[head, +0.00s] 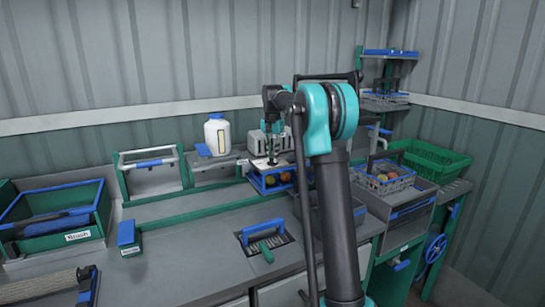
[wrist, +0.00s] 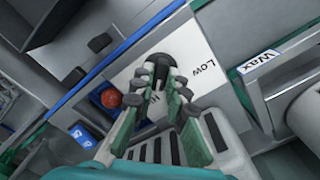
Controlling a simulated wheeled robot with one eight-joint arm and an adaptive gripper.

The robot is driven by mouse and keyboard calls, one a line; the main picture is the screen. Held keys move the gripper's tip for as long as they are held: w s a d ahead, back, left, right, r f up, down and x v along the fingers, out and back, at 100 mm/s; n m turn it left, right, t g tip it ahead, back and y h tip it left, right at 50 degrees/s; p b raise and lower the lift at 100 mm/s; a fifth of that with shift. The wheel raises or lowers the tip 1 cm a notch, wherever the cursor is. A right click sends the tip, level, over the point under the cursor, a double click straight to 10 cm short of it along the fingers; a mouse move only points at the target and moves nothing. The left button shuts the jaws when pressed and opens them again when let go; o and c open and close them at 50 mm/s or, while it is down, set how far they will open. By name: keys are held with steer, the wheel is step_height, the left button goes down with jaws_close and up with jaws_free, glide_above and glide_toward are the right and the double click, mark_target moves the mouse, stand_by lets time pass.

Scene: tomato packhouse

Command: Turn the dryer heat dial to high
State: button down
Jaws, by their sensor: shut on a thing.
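The dryer heat dial (wrist: 163,62) is a dark knob on a white panel (wrist: 128,80), with the word Low printed to its right in the wrist view. My gripper (wrist: 162,80) is shut on the dial, one finger on each side. The fingers hide part of the dial and the other markings, so I cannot tell where it points. In the head view my gripper (head: 271,157) reaches down to the white panel (head: 262,165) at the back of the bench; the dial itself is too small to make out there.
A white jug (head: 217,135) is behind to the left. A wire basket (head: 384,184) and a green crate (head: 432,160) are to the right.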

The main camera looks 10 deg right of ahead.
steer(key=shift+m, duration=1.1)
steer(key=c, duration=1.5)
jaws_free()
steer(key=shift+c, duration=0.2)
step_height(320, 180, up, 12)
steer(key=shift+s, duration=0.1)
